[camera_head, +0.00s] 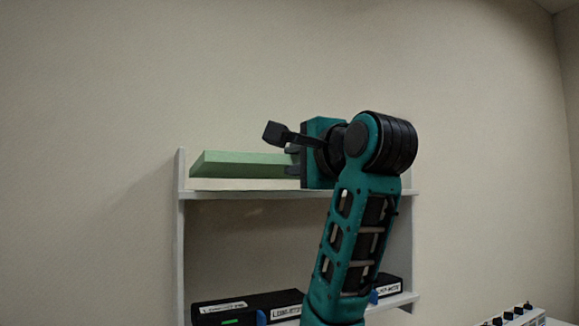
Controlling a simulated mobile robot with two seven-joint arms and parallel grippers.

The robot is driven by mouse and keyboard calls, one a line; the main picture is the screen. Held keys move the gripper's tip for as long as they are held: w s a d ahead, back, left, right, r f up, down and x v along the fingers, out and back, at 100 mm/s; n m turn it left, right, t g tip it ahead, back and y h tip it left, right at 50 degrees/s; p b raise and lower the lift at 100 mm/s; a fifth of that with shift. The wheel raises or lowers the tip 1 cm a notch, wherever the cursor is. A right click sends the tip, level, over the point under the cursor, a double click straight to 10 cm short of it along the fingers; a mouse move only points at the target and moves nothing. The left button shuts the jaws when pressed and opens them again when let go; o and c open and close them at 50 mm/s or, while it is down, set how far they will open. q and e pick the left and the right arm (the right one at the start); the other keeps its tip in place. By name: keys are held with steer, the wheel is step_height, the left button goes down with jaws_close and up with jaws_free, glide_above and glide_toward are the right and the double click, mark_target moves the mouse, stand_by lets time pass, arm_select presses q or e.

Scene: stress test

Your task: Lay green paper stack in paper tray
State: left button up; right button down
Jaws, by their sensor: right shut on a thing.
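The green paper stack (240,164) is a flat pale-green slab above the top board of a white shelf unit (260,194). My right gripper (291,160) comes in from the right and is shut on the stack's right end. A pale strip shows between the stack and the board; I cannot tell whether the stack touches the board. The gripper and arm hide whatever is behind them on the right of the shelf. No paper tray can be made out. My left gripper is not in view.
The shelf's left upright (180,240) stands close to the stack's left end. Black labelled boxes (250,305) stand on the lower board. A white device with black knobs (515,317) is at the bottom right. The wall above is bare.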

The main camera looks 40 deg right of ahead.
steer(key=s+a+r, duration=0.2)
steer(key=s, duration=0.6)
steer(key=shift+s+a+r, duration=0.25)
steer(key=shift+s+a, duration=0.05)
steer(key=shift+a, duration=0.05)
stand_by(0.8)
